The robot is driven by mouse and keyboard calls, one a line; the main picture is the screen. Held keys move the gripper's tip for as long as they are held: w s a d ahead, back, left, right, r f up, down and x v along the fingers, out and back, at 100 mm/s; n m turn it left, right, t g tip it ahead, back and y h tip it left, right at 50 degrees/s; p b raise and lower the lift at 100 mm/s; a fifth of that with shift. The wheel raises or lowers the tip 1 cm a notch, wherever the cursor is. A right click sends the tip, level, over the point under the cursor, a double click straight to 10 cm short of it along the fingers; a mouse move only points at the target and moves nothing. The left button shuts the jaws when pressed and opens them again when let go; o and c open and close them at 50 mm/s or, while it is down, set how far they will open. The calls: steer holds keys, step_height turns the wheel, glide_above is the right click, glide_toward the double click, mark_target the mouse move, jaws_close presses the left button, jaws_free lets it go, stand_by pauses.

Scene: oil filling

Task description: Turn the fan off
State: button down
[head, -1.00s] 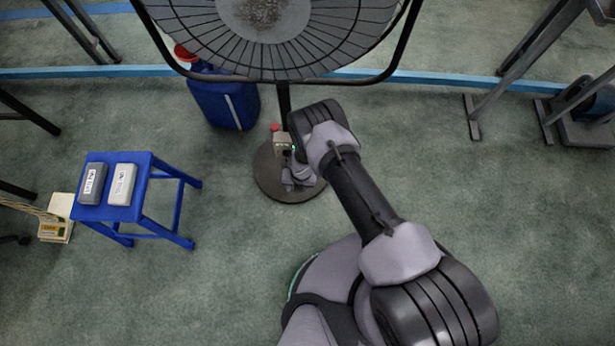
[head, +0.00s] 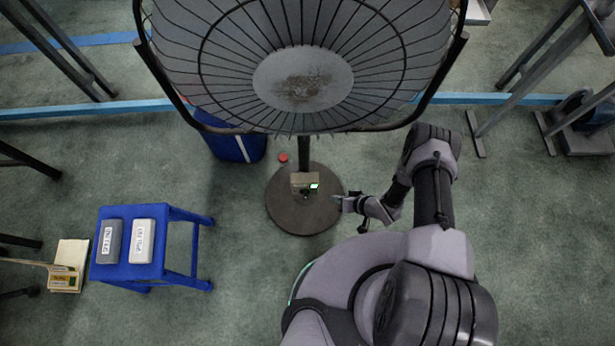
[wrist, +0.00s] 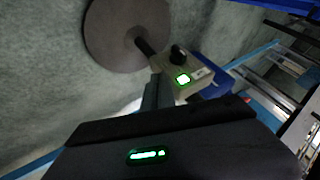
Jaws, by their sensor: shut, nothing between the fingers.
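The fan (head: 303,80) stands in front of me, its round wire cage filling the top of the head view. Its pole rises from a dark round base (head: 290,217). A small beige control box (head: 299,181) sits low on the pole, with a lit green switch (head: 314,186). The wrist view shows the box with a black knob (wrist: 177,52) and the glowing green switch (wrist: 183,79). My gripper (head: 338,202) is shut and empty, to the right of the box and apart from it in the head view. Its fingers (wrist: 153,88) point towards the box in the wrist view.
A blue stool (head: 173,262) with two small boxes stands at left. A blue canister (head: 238,147) is behind the fan, partly hidden by the cage. A small red object (head: 283,157) shows beside the pole. Dark metal frames (head: 550,60) stand at right. Floor around the base is mostly clear.

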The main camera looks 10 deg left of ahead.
mark_target(305, 195)
steer(key=w+a+f+b, duration=0.1)
steer(key=a+f+b, duration=0.4)
steer(key=a+f, duration=0.2)
steer(key=shift+w+a+b, duration=0.15)
steer(key=shift+a+b, duration=0.15)
steer(key=shift+a, duration=0.6)
steer(key=shift+a+r+h+p, duration=0.15)
steer(key=shift+h+p, duration=0.45)
steer(key=shift+h, duration=0.1)
steer(key=shift+a+r+n+t+h+p, duration=0.15)
steer(key=shift+n+t+h+p, duration=0.1)
steer(key=shift+h+p, duration=0.4)
steer(key=shift+a+r+n+t+h+p, duration=0.15)
steer(key=shift+n+h+p, duration=0.1)
steer(key=shift+h+p, duration=0.4)
